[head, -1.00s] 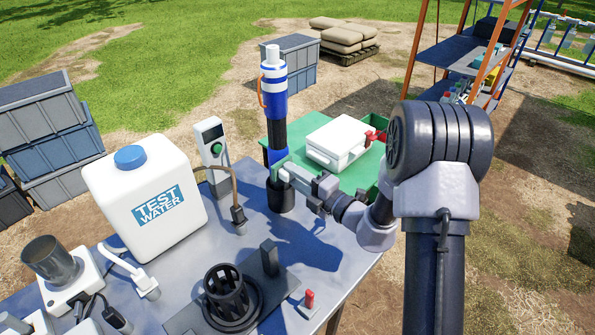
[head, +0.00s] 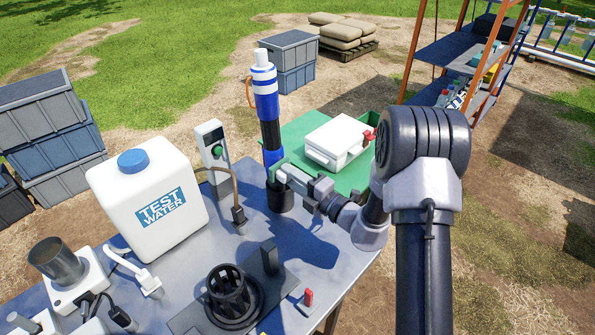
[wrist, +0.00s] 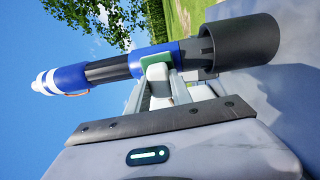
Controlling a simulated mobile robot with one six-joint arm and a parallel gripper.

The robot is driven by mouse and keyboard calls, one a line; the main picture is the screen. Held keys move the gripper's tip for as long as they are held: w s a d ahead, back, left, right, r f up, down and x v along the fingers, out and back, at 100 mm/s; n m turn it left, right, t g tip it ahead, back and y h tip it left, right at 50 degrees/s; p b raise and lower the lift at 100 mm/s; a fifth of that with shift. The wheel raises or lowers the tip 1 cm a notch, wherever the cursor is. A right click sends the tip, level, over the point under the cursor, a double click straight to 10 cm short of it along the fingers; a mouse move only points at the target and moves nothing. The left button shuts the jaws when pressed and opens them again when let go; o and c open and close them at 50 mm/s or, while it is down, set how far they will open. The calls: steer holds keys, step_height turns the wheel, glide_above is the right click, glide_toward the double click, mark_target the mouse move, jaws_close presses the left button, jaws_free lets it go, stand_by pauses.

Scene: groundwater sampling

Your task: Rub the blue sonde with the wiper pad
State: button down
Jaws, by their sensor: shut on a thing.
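The blue sonde (head: 266,105) has white bands and a black middle section. It stands in a black cup (head: 280,198) at the table's far edge, its top leaning slightly left. In the wrist view the sonde (wrist: 105,70) lies across the picture, with the cup (wrist: 240,45) at right. My gripper (head: 281,173) is low beside the sonde, on its right. It is shut on the wiper pad (wrist: 156,60), a green pad on a pale block. The green face is at the sonde's lower blue band and appears to touch it.
A white test water jug (head: 150,200) and a grey meter (head: 211,145) stand left of the sonde. A black slotted holder (head: 230,295) is at the front. A white case (head: 340,143) lies on a green surface behind my arm. The table between holder and cup is fairly clear.

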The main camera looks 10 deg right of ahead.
steer(key=shift+d+p, duration=0.1)
steer(key=shift+p, duration=0.2)
steer(key=w+d+p, duration=0.1)
steer(key=w+d, duration=0.1)
steer(key=d, duration=0.1)
steer(key=shift+w, duration=0.2)
steer(key=shift+s, duration=0.1)
steer(key=shift+v, duration=2.9)
steer(key=p+v, duration=0.1)
steer(key=v, duration=0.2)
steer(key=shift+a, duration=0.1)
